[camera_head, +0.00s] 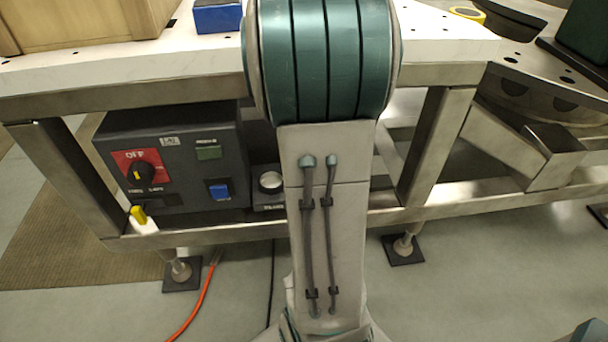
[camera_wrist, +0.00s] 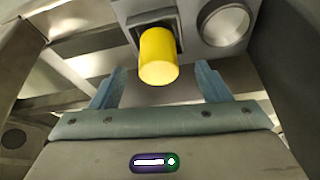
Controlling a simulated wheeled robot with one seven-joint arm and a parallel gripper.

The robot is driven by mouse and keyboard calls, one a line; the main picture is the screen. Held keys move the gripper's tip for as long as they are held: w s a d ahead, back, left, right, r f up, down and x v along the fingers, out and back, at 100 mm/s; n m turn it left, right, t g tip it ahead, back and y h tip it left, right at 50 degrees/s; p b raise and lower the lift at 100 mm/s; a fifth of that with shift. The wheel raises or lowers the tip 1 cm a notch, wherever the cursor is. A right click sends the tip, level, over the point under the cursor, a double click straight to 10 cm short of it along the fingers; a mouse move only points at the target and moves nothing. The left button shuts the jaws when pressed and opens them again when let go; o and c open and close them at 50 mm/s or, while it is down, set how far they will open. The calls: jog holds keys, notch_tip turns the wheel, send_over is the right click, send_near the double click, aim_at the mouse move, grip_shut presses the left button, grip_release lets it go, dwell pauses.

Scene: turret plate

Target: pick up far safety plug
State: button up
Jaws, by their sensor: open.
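In the wrist view a yellow cylindrical plug (camera_wrist: 158,57) sits in a square grey socket, beside a round silver knob. My gripper (camera_wrist: 160,70) is open, with one blue-grey finger to the left of the plug and one to the right. The plug appears between the fingertips, with a visible gap on each side; I cannot tell how deep it is between them. Nothing is held. In the head view my arm covers the gripper and this plug. Another yellow-topped white piece (camera_head: 143,220) shows at the lower left corner of the bench frame.
A dark control box (camera_head: 180,160) with a red OFF switch panel stands on the bench's lower shelf. A silver knob (camera_head: 271,181) is just left of my arm. Bench legs and rails surround this space. An orange cable (camera_head: 205,290) lies on the floor.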

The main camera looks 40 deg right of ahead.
jog(key=b+x, duration=0.1)
jog(key=x, duration=0.2)
jog(key=b+x, duration=0.1)
jog(key=x, duration=0.1)
jog(key=shift+w+d+f+b, duration=0.15)
jog(key=shift+d+f+b, duration=0.15)
jog(key=shift+b, duration=0.1)
jog(key=shift+r, duration=0.1)
jog(key=c, duration=1.1)
